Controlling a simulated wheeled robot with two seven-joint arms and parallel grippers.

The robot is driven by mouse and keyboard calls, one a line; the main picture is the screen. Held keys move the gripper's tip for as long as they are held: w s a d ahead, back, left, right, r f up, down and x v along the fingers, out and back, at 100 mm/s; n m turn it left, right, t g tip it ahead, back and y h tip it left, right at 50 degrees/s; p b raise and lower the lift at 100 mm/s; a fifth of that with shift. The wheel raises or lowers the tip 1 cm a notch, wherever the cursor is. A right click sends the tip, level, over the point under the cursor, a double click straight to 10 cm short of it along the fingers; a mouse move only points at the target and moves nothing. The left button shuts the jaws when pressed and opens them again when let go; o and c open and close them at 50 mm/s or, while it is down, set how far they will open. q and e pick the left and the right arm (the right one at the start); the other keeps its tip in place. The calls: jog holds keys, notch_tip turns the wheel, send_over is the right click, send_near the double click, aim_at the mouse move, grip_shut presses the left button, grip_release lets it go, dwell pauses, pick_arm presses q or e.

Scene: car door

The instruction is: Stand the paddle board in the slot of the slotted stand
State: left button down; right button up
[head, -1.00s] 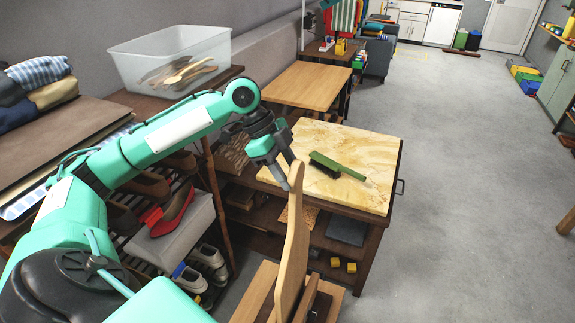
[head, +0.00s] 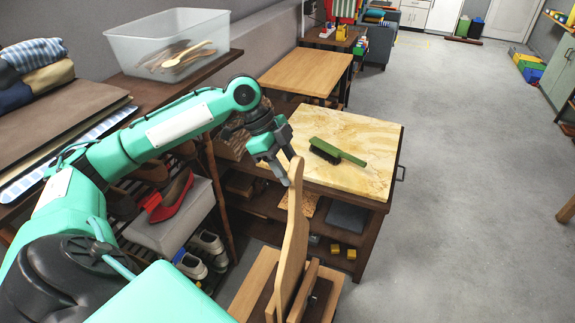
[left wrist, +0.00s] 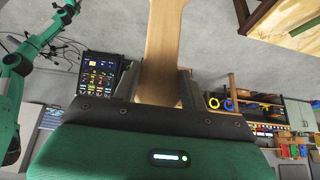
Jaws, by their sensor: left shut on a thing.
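The paddle board (head: 292,240) is a light wooden board with a narrow handle at the top. It stands close to upright at the bottom middle of the head view. My left gripper (head: 284,178) is shut on its handle near the top. In the left wrist view the handle (left wrist: 162,45) passes between the two fingers (left wrist: 158,88). The slotted stand (head: 250,284) is pale wood, below and around the board's lower part. A wooden upright of the stand (head: 304,290) is right beside the board. Whether the board's lower edge is inside the slot is hidden. My right gripper is out of view.
A cabinet with a marbled top (head: 365,178) stands just behind, with a green brush (head: 338,151) on it. A shoe rack (head: 175,232) is at the left. A clear bin (head: 168,45) sits on a shelf behind. The floor at the right is open.

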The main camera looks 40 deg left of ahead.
pick_arm(q)
jog(key=shift+f, duration=0.85)
dwell(0.4)
jog(key=c, duration=0.7)
grip_release()
jog(key=shift+f, duration=0.1)
notch_tip(320, 180, up, 20)
jog(key=shift+r+b, duration=0.1)
jog(key=shift+b, duration=0.8)
